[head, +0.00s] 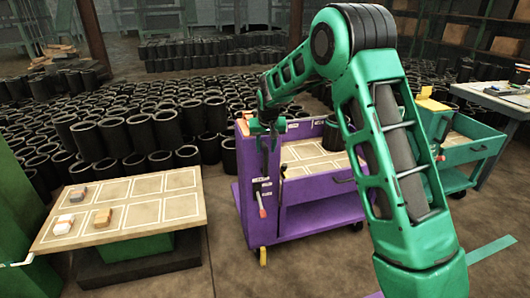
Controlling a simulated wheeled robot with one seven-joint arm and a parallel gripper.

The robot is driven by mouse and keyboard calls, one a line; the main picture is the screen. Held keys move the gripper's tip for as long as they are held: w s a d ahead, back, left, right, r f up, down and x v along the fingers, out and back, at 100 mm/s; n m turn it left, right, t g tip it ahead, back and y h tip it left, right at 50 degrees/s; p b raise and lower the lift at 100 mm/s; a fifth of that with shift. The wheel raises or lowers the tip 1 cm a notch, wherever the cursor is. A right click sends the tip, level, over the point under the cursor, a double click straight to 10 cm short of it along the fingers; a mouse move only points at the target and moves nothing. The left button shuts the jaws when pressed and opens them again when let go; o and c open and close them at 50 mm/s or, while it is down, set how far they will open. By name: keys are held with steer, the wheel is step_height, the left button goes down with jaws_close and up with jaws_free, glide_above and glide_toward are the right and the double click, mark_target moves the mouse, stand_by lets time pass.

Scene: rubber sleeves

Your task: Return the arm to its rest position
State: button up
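My green arm (385,150) rises from the lower right, bends at the top and reaches down to the left. My gripper (265,150) hangs in front of the left end of the purple cart (315,220). It is small and dark against the cart, so I cannot tell whether its fingers are open or shut. I see no object clearly held in it. My arm hides part of the cart's right side.
A wooden table (150,212) with marked rectangles stands at left, holding a few small blocks (102,218). A green cart (470,150) is at right. Floor between table and cart is clear.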

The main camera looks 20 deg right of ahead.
steer(key=s+d+r+n, duration=0.15)
steer(key=s+r, duration=0.25)
steer(key=s, duration=0.7)
steer(key=s+d+r, duration=0.2)
steer(key=s+r, duration=0.2)
steer(key=s, duration=0.6)
steer(key=s+d+r, duration=0.1)
steer(key=s+r, duration=0.3)
steer(key=s, duration=0.7)
steer(key=s+d+f+m+g, duration=0.1)
steer(key=s+d, duration=0.3)
steer(key=s, duration=0.4)
steer(key=s+d+f+m+g, duration=0.1)
steer(key=s+d+m+g, duration=0.1)
steer(key=s, duration=0.6)
steer(key=s+d+f+m+g+y, duration=0.1)
steer(key=s+d+m, duration=0.2)
steer(key=s+d, duration=0.3)
steer(key=shift+s, duration=1.25)
